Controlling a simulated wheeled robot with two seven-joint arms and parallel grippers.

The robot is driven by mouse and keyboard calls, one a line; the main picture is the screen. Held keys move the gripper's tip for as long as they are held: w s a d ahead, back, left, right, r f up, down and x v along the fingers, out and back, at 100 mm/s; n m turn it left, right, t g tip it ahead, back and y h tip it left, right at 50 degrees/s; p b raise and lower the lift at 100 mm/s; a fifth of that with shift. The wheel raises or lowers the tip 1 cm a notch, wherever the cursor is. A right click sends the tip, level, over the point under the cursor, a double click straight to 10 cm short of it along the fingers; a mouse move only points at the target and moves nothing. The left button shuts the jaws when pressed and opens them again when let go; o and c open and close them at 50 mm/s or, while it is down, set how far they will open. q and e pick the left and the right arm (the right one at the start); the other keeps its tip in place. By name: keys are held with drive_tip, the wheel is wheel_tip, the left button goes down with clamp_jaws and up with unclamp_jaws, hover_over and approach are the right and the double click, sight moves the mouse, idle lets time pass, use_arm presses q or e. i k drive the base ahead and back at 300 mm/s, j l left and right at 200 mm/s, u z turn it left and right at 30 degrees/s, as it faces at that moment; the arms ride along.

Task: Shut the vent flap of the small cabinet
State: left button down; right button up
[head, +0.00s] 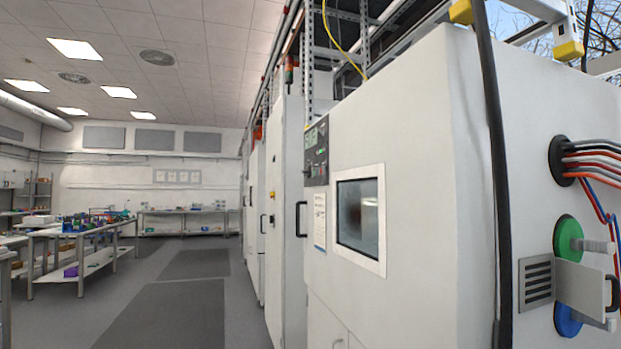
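The white cabinet (415,150) with a small window (358,213) fills the right of the head view. On its right-hand side face is a grey slotted vent grille (536,282). A light grey flap (580,287) stands out from beside the grille's right edge, so it appears open and the slots are uncovered. A black handle (613,290) shows at the flap's right end. The flap partly hides a green disc (568,240) above and a blue disc (567,320) below. Neither of my grippers is in view.
A thick black vertical hose (498,180) runs down near the cabinet corner, left of the grille. Red, white and blue cables (595,160) leave a round port above the discs. Clear floor (165,305) lies left of the cabinet row, with workbenches (80,235) beyond.

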sight(580, 287)
drive_tip(key=z, duration=1.5)
